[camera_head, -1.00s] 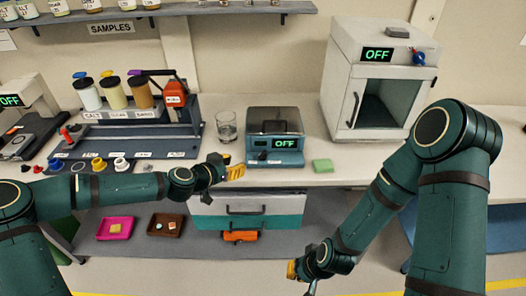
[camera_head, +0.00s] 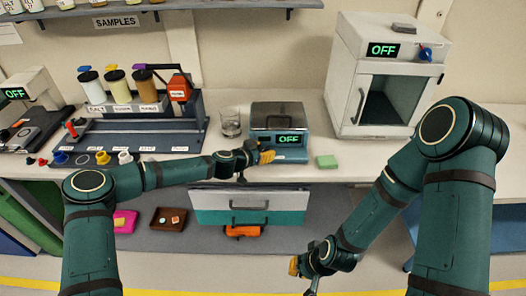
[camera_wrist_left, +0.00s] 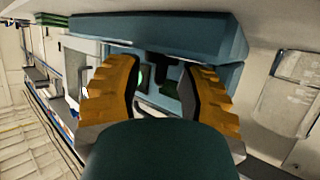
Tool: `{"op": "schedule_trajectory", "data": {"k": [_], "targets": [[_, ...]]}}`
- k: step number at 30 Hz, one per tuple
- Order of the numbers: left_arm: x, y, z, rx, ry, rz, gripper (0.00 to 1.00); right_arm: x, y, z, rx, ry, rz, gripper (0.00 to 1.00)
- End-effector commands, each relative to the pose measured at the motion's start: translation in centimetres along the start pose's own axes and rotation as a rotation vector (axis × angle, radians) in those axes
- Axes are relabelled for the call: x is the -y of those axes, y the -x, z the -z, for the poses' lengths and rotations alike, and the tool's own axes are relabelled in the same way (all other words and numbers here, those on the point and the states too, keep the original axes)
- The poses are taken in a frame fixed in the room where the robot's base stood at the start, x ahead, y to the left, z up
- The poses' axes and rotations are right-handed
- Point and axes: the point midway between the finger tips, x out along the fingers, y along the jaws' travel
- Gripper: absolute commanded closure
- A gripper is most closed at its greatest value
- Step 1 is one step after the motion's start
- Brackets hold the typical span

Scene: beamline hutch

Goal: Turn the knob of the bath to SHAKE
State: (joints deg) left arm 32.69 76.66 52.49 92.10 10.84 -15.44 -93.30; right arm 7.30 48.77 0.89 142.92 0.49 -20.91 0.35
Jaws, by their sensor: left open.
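The bath (camera_head: 262,122) is a teal box with a dark lid on the bench, and its display (camera_head: 289,140) reads OFF. My left gripper (camera_head: 267,153) is at the left part of the bath's front face and covers the knob's place in the head view. In the left wrist view its orange-padded fingers (camera_wrist_left: 160,88) are open, with the teal bath (camera_wrist_left: 165,35) just beyond. A dark shape that looks like the knob (camera_wrist_left: 162,76) lies between the fingers; whether they touch it I cannot tell. My right gripper (camera_head: 295,268) hangs low before the bench, its jaws unclear.
A glass beaker (camera_head: 230,122) stands just left of the bath. A white oven (camera_head: 382,80) with an OFF display stands further right. A rack with jars (camera_head: 120,90) stands left.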

Motion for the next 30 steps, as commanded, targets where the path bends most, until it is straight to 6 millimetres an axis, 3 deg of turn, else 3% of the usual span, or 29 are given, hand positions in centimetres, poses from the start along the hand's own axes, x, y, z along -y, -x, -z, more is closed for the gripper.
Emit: {"op": "schedule_trajectory", "data": {"k": [7, 10, 11, 30], "targets": [[-0.04, -0.03, -0.01, 0.0, 0.0, -0.001, 0.61, 0.0, 0.01, 0.0, 0.0, 0.0, 0.0, 1.0], [-0.03, -0.02, -0.01, 0.0, 0.0, -0.001, 0.97, 0.0, 0.01, 0.0, 0.0, 0.0, 0.0, 1.0], [-0.03, -0.02, -0.01, 0.0, 0.0, 0.0, 1.0, 0.0, 0.01, 0.0, 0.0, 0.0, 0.0, 1.0], [-0.28, -0.09, -0.01, -0.001, 0.024, 0.072, 1.0, -0.33, -0.89, -0.36, 0.007, 0.002, 0.001, 1.0]]}}
